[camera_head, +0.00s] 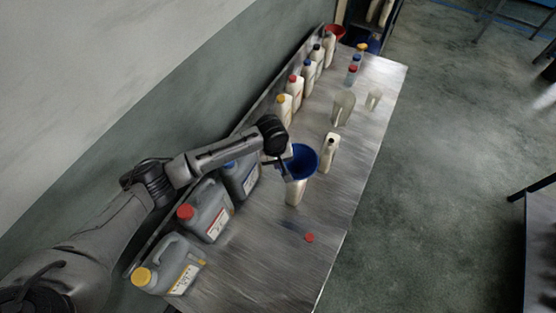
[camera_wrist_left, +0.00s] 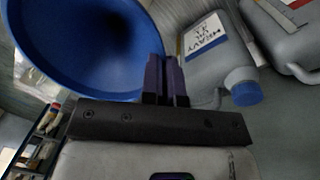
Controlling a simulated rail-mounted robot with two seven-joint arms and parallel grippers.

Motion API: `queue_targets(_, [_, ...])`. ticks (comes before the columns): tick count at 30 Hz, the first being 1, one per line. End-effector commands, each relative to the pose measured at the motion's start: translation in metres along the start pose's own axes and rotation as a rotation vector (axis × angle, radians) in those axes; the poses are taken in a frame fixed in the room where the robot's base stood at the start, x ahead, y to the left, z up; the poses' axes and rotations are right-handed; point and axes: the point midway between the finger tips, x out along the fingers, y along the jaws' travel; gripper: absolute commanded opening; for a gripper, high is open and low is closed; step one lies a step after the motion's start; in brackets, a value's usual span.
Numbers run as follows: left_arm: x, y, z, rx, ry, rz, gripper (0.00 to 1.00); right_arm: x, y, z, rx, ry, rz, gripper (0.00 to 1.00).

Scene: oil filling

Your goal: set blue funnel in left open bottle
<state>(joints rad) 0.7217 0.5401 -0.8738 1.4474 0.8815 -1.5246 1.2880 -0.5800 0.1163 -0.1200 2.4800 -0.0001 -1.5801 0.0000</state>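The blue funnel (camera_head: 303,160) is wide side up over a pale bottle (camera_head: 296,191). The bottle's mouth is hidden, so I cannot tell whether the spout is inside it. My left gripper (camera_head: 284,165) is at the funnel's left rim. In the left wrist view, the fingers (camera_wrist_left: 166,80) are close together at the edge of the funnel (camera_wrist_left: 85,45), apparently pinching it. A second pale bottle (camera_head: 331,152) with a dark, apparently open top stands to the right and farther back. My right gripper is not in view.
Grey canisters with yellow (camera_head: 142,277), red (camera_head: 186,212) and blue (camera_head: 230,165) caps stand along the wall side. Several capped bottles (camera_head: 296,92) line the back. A grey jug (camera_head: 343,107) and small cup (camera_head: 374,98) stand farther along. A red cap (camera_head: 309,238) lies on the bare near tabletop.

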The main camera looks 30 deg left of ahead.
Motion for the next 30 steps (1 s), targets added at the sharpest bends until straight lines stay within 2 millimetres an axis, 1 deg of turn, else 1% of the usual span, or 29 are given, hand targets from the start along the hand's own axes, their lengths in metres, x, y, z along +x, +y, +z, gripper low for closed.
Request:
queue_targets(6, [0.002,-0.001,0.001,0.000,-0.002,0.000,0.00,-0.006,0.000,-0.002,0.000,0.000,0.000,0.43])
queue_targets(20, [0.003,-0.001,0.000,0.000,-0.001,0.000,0.00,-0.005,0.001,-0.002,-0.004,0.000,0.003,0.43])
queue_targets(30, [0.011,-0.001,0.000,-0.001,0.000,0.001,0.00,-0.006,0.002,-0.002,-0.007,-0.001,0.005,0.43])
